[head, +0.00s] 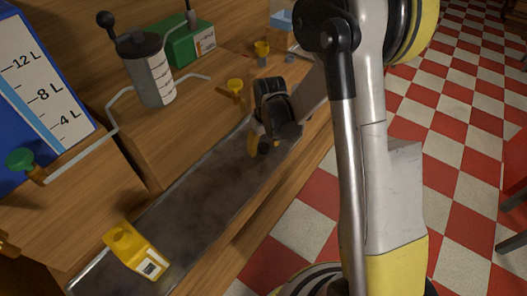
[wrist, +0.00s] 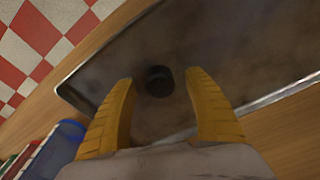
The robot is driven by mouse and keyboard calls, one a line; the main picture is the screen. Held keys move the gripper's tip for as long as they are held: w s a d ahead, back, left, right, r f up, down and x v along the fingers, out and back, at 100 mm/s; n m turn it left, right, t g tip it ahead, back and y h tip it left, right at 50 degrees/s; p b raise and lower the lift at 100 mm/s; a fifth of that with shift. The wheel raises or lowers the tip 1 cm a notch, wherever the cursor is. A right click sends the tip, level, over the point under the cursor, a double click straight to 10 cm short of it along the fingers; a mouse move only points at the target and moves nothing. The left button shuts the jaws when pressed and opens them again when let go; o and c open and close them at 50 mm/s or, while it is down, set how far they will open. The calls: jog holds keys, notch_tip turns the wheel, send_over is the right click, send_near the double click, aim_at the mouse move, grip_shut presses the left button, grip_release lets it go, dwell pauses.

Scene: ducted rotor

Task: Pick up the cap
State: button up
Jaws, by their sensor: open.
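The cap (wrist: 159,82) is a small dark round piece on the grey metal tray (wrist: 225,50). In the wrist view it lies between the two yellow fingertips of my gripper (wrist: 161,78), with a gap on each side. My gripper is open and holds nothing. In the head view my gripper (head: 259,146) is low over the far end of the tray (head: 205,190). A dark shape shows by the fingers there, but I cannot tell whether it is the cap or part of the gripper.
A grey canister with a black top (head: 152,75), a green box (head: 187,42), a blue tank (head: 35,100) and a yellow valve (head: 235,86) stand along the wooden bench. The tray has a raised rim. Checkered floor (head: 445,160) lies to the right.

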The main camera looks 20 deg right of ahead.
jog(key=shift+f, duration=0.15)
jog(key=c, duration=0.9)
